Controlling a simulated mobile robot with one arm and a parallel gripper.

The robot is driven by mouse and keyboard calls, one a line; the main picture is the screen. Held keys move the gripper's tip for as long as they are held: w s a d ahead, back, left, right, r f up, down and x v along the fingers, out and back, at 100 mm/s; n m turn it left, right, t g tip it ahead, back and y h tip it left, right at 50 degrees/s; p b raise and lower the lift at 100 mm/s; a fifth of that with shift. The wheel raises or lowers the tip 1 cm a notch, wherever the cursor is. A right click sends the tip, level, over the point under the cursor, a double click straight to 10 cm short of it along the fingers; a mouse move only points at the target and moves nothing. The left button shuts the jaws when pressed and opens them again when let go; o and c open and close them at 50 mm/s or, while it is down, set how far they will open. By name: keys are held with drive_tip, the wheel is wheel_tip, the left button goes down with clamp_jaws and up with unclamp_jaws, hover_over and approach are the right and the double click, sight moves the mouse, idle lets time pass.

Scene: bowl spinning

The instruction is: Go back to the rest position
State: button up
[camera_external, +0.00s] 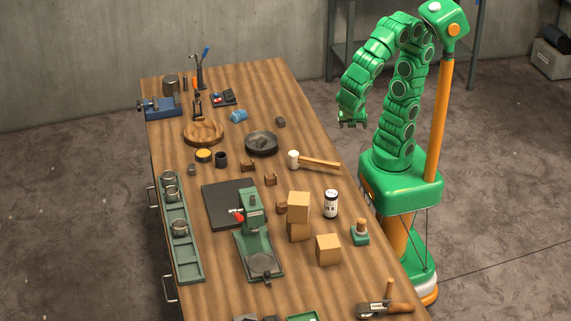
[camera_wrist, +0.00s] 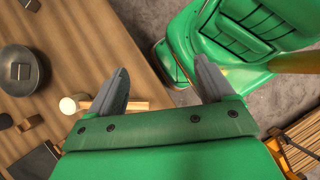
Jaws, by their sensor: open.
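My gripper (camera_external: 351,124) hangs from the raised, bent green arm, to the right of the table's right edge in the external view. It points down and holds nothing. In the wrist view its two grey fingers (camera_wrist: 160,84) are spread apart with a gap between them. Below them lie the table's edge, the floor and my own green base. A dark bowl (camera_external: 262,143) sits on the table left of my gripper, apart from it. It also shows at the left of the wrist view (camera_wrist: 22,72).
The wooden table (camera_external: 285,95) holds a mallet (camera_external: 318,162), wooden blocks (camera_external: 328,249), a green press (camera_external: 254,235), a round wooden dish (camera_external: 204,132), a white jar (camera_external: 331,203) and a blue vise (camera_external: 162,106). The table's far right part is bare. Open floor lies around my gripper.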

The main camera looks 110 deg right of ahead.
drive_tip(key=m+y, duration=0.1)
drive_tip(key=m, duration=0.3)
drive_tip(key=s+m+t+y, duration=0.1)
drive_tip(key=m+y, duration=0.1)
drive_tip(key=m, duration=0.2)
drive_tip(key=s+m+y, duration=0.1)
drive_tip(key=m+y, duration=0.1)
drive_tip(key=m, duration=0.3)
drive_tip(key=shift+d+r, duration=0.25)
drive_tip(key=shift+d, duration=0.1)
